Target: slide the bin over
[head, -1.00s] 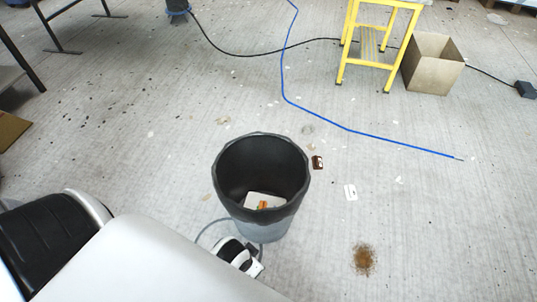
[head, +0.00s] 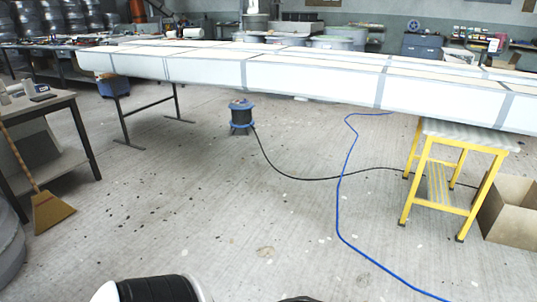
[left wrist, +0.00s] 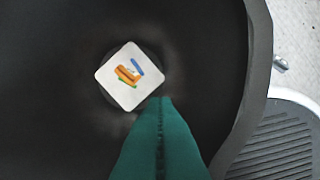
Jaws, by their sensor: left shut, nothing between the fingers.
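The bin fills most of the left wrist view, seen from above into its dark inside; its thick dark rim (left wrist: 262,60) curves down the right side. A white square piece (left wrist: 112,82) with orange, blue and green marks or bits on it lies at the bottom. My left gripper (left wrist: 162,98) shows as green fingers, shut and empty, over the bin's opening. I cannot tell how deep the tips reach or whether they touch the wall. In the head view a dark sliver at the bottom edge is too small to identify. My right gripper is in neither view.
Open concrete floor (head: 200,220) lies ahead. A blue hose (head: 338,215) and black cable (head: 300,178) cross it. A cable reel (head: 241,117), yellow step stool (head: 430,185) and cardboard box (head: 510,210) stand beyond. A bench (head: 45,105) and broom (head: 50,210) are left; a long white mould (head: 215,72) spans the back.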

